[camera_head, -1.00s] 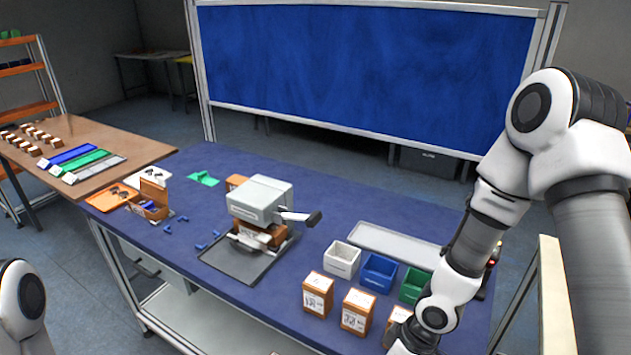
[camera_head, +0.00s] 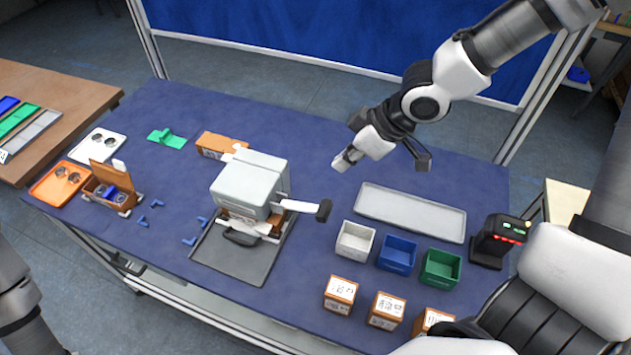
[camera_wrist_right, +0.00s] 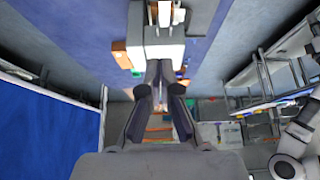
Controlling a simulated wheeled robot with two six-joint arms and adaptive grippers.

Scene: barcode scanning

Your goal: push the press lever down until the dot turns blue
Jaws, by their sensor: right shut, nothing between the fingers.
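The press (camera_head: 248,186) is a light grey block on a dark base plate (camera_head: 235,258) on the blue table. Its lever (camera_head: 300,206) sticks out to the right, roughly level, and ends in a black grip (camera_head: 323,210). The press also shows in the right wrist view (camera_wrist_right: 150,56), beyond the fingertips. My right gripper (camera_head: 343,162) is shut and empty. It is behind the lever and a little to its right, apart from it. In the wrist view its fingers (camera_wrist_right: 160,66) point toward the press. I cannot make out the dot. My left gripper is out of view.
White (camera_head: 355,240), blue (camera_head: 397,254) and green (camera_head: 440,268) bins stand right of the press, with several labelled boxes in front. A grey tray (camera_head: 410,211) lies behind them. A black scanner (camera_head: 498,242) stands at the right. The table behind the lever is clear.

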